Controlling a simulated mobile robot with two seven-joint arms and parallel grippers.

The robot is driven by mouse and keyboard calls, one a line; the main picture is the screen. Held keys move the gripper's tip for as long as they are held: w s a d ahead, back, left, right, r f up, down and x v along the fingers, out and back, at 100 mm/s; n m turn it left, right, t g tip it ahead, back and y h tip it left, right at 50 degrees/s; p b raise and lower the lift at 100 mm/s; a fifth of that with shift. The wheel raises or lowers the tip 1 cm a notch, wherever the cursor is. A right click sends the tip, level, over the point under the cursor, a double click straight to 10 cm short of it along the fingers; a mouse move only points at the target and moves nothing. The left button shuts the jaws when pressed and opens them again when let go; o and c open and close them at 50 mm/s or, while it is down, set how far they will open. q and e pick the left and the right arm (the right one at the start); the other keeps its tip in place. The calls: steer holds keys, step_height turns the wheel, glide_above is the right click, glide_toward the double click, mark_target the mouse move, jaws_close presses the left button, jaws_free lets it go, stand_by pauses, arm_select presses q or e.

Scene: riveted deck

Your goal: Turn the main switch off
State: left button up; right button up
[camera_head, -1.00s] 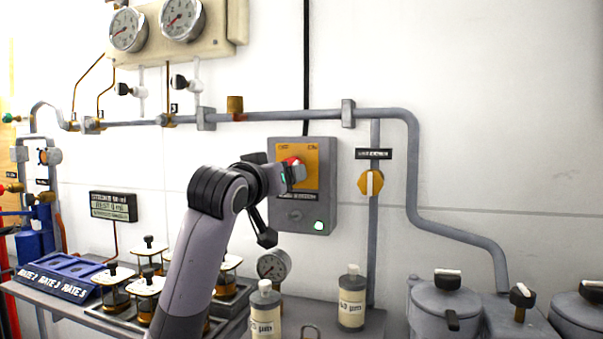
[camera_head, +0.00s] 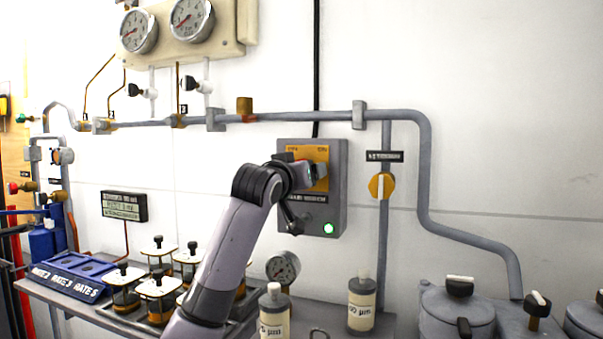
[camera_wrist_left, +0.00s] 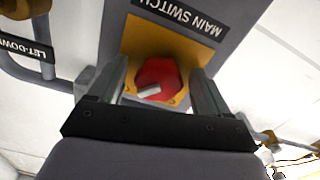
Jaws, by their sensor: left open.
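The main switch is a grey wall box (camera_head: 337,213) with a yellow plate (camera_head: 320,153) and a lit green lamp (camera_head: 328,228). Its red knob (camera_wrist_left: 150,72) with a pale pointer bar shows in the left wrist view, under the label "MAIN SWITCH", which appears upside down. My left gripper (camera_head: 308,180) is at the front of the box and hides the knob in the head view. In the left wrist view its open fingers (camera_wrist_left: 160,88) stand on either side of the knob, with visible space between. My right gripper is not in view.
A yellow valve knob (camera_head: 382,186) sits right of the box on a grey pipe. Gauges (camera_head: 190,16) hang above. Below stand bottles (camera_head: 362,303), a small dial (camera_head: 283,267), several jars (camera_head: 157,290) and lidded pots (camera_head: 455,310).

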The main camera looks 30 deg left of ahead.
arm_select(q)
steer(key=c, duration=1)
